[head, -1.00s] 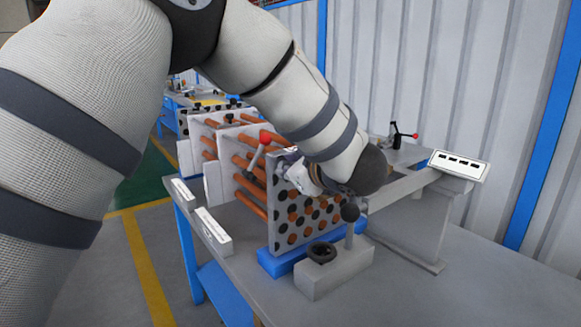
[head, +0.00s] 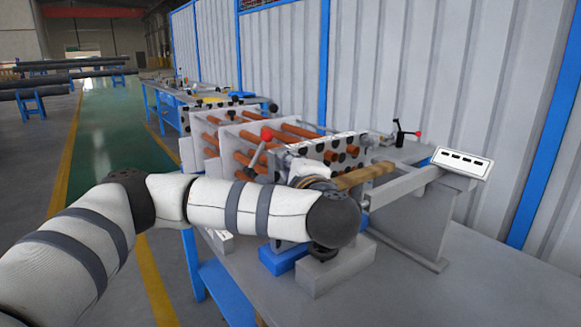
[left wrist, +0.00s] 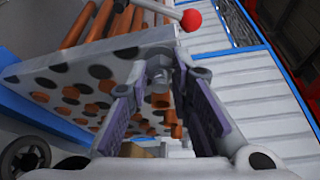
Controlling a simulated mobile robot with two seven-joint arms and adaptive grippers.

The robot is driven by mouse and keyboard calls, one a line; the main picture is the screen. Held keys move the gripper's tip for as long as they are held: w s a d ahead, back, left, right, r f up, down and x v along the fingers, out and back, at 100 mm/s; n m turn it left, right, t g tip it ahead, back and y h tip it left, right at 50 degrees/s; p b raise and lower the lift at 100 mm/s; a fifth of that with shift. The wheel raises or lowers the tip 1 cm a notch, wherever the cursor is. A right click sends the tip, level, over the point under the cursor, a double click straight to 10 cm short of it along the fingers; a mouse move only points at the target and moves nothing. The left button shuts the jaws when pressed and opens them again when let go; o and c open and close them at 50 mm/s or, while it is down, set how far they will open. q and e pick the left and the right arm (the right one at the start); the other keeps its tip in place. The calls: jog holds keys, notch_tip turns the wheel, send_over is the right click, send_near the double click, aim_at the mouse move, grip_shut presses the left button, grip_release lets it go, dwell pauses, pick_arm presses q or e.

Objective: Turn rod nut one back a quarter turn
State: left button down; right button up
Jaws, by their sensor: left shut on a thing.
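The perforated grey plate with black holes and copper rods stands on the bench; it shows in the head view (head: 340,146) and in the left wrist view (left wrist: 50,72). A small grey nut-like piece (left wrist: 159,66), seemingly rod nut one, sits at the plate's edge between my left fingers. My left gripper (left wrist: 160,78) is shut on it, one finger on each side. In the head view my left forearm comes in low from the left and its wrist covers much of the plate's front. The nut is hidden there. My right gripper is not in view.
A red-knobbed lever (head: 266,134) rises beside the plate, and its knob is near my left fingers in the wrist view (left wrist: 191,20). A grey block (head: 335,270) stands below my wrist.

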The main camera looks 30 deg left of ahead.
pick_arm(q)
jog(key=shift+n+t, duration=0.3)
jog(key=shift+n, duration=0.3)
jog(key=c, duration=1.4)
grip_release()
jog(key=shift+w+a, duration=0.1)
jog(key=shift+w, duration=0.05)
jog(key=shift+c, duration=0.2)
